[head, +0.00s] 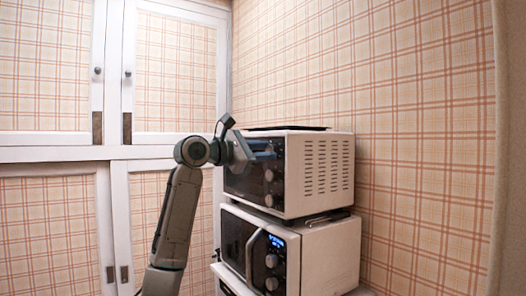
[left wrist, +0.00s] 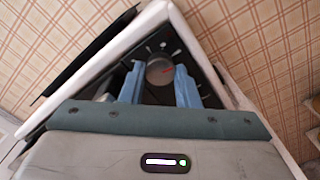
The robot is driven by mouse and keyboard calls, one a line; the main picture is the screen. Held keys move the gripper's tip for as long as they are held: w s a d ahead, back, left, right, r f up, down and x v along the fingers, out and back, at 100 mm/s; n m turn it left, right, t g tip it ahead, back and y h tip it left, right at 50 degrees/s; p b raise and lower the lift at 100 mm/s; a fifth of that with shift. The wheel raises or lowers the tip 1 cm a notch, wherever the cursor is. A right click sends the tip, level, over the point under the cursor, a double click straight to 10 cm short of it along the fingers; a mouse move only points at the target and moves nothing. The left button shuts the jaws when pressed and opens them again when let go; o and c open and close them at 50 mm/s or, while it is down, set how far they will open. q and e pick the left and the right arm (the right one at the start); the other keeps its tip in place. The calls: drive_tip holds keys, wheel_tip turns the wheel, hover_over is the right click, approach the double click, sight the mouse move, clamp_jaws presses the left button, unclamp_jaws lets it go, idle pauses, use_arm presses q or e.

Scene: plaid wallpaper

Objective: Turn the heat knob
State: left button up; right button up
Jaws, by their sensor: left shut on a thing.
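The upper white oven (head: 318,172) has a dark front panel with a column of round knobs. My left gripper (head: 266,150) is at the top of this panel and hides the top knob in the head view. In the left wrist view, the blue fingers of my left gripper (left wrist: 159,82) are on both sides of a round grey knob (left wrist: 160,69) with a red mark, shut on it. Marks ring the knob; I cannot read any label. A lower knob (head: 268,175) shows just below the gripper. My right gripper is out of view.
The upper oven stands on a white microwave (head: 327,252) with a lit blue display and a curved handle. A dark flat tray (head: 288,128) lies on top of the oven. White-framed plaid cupboard doors (head: 176,70) are at the left, and a plaid wall is behind and right.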

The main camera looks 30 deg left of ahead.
use_arm(q)
drive_tip(key=shift+n, duration=0.6)
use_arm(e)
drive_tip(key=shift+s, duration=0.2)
use_arm(q)
drive_tip(key=o, duration=0.7)
drive_tip(key=shift+f, duration=0.1)
